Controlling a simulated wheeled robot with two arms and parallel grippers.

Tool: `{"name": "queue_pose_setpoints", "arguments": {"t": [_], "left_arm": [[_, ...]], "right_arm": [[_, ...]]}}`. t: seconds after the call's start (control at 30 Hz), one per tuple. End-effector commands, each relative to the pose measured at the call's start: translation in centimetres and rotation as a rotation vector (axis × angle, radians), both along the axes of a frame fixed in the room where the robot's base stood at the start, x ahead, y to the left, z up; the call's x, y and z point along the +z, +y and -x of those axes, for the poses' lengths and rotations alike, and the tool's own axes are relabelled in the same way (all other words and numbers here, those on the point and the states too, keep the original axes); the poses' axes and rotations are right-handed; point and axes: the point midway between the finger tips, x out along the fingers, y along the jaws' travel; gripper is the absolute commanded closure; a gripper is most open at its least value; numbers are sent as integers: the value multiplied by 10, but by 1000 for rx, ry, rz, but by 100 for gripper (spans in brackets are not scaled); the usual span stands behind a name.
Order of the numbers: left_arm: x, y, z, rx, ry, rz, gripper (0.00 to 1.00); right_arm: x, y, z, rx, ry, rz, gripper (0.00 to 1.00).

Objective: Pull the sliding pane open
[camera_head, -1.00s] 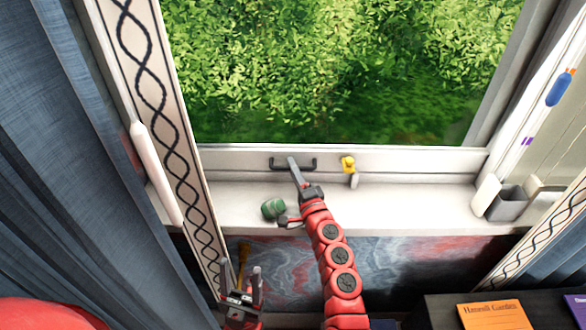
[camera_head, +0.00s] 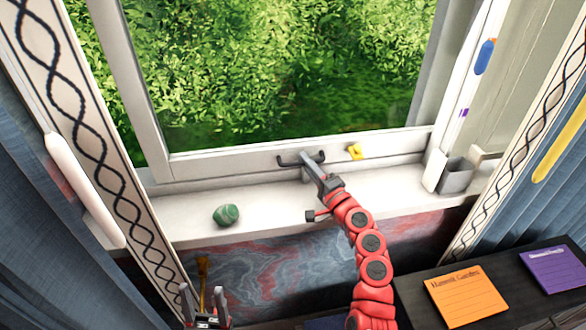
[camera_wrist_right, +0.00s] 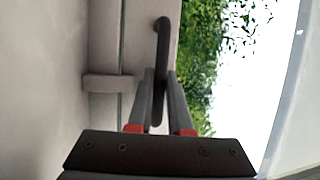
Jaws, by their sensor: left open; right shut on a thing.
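The sliding pane (camera_head: 215,165) is a white-framed window pane with greenery behind it. My right gripper (camera_head: 305,160) is shut on the handle, and in the right wrist view the handle (camera_wrist_right: 163,40) runs between the two fingers. A yellow catch (camera_head: 355,152) sits on the rail right of the handle. My left gripper (camera_head: 204,302) is open and empty, low in the picture below the sill.
A green stone (camera_head: 226,215) lies on the white sill (camera_head: 285,203), left of my right arm. A grey cup (camera_head: 456,176) stands at the sill's right end. An orange book (camera_head: 467,300) and a purple book (camera_head: 550,268) lie on a dark surface at lower right.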

Motion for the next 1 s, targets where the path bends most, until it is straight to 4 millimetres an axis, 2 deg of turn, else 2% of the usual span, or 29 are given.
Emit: {"name": "queue_pose_setpoints", "arguments": {"t": [0.37, 0.4, 0.47, 0.8, 1.0], "left_arm": [[-1, 0, 0, 0, 0, 0, 42], [-1, 0, 0, 0, 0, 0, 42], [-1, 0, 0, 0, 0, 0, 42], [-1, 0, 0, 0, 0, 0, 42], [-4, 0, 0, 0, 0, 0, 42]], "right_arm": [[-1, 1, 1, 10, 2, 1, 100], [0, 1, 0, 10, 2, 1, 81], [0, 1, 0, 10, 2, 1, 70], [0, -2, 2, 7, 0, 1, 70], [-6, -16, 21, 2, 0, -1, 70]]}}
